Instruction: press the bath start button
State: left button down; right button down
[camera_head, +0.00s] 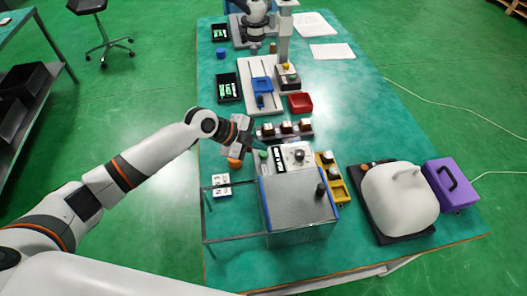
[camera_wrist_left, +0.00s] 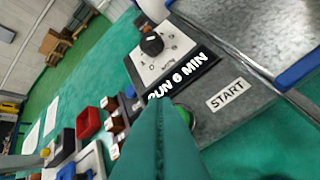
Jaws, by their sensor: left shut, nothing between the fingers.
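The bath unit (camera_head: 298,205) is a grey box with a control panel at its back edge. The green start button (camera_head: 263,154) sits at the panel's left end. In the left wrist view the button (camera_wrist_left: 185,114) shows beside a START label (camera_wrist_left: 229,94) and is partly hidden by my fingers. The display (camera_wrist_left: 183,76) reads "RUN 6 MIN", and a black knob (camera_wrist_left: 152,44) is beyond it. My left gripper (camera_head: 256,144) is shut and empty, its tips close to the button. I cannot tell whether they touch it. My right gripper is out of view.
A rack with brown blocks (camera_head: 284,130) stands just behind the panel. A yellow tray (camera_head: 333,184) is right of the bath, with a white rounded object (camera_head: 400,197) and purple case (camera_head: 451,184) farther right. A thin rail frame (camera_head: 204,215) stands left of the bath.

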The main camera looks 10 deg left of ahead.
pick_arm(q)
notch_tip(320, 180, up, 5)
jog(key=p, duration=0.3)
jog(key=shift+a, duration=0.1)
dwell(1.0)
